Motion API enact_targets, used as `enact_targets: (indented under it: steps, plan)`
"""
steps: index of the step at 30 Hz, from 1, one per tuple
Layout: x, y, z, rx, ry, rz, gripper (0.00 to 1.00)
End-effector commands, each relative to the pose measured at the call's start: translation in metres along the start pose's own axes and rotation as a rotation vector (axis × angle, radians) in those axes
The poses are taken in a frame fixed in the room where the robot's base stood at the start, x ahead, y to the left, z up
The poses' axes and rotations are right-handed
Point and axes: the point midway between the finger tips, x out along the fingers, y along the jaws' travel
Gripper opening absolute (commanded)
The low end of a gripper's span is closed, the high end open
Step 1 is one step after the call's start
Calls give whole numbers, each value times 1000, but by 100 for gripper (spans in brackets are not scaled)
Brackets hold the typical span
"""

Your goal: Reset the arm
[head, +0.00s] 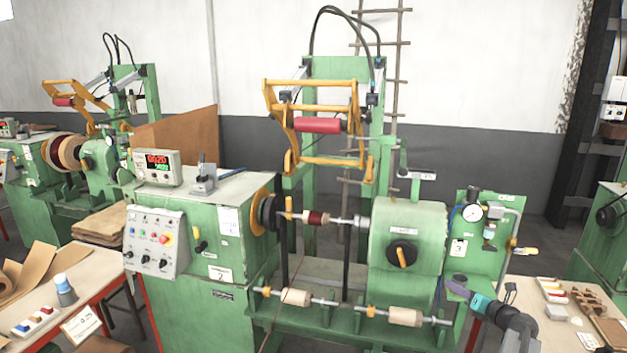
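My gripper (457,287) shows at the lower right in the head view, at the end of my dark arm with a teal band. It points up and to the left, in front of the green winding machine's (408,225) right side. It looks small and dark, and I cannot tell whether its fingers are open or shut. I see nothing clearly held in it. Most of my arm is cut off by the bottom edge.
A right-hand table (520,290) with small parts and brown blocks (590,304) stands close to my arm. A gauge panel (470,230) is just above the gripper. Wooden spools (405,317) sit on the machine's front rail. A left table (90,290) holds brown sheets.

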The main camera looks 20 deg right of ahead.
Motion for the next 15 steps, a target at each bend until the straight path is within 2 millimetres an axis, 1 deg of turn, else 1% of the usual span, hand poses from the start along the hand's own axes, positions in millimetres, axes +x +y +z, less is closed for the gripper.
enact_targets:
  steps: [1,5,6,10,15]
  plan:
    - [13,18,-18,-66,43,18,34]
    - [40,56,-60,-256,150,68,34]
    - [47,68,-73,-315,182,86,34]
    - [66,104,-115,-507,278,152,34]
    - [82,150,-170,-759,391,259,34]
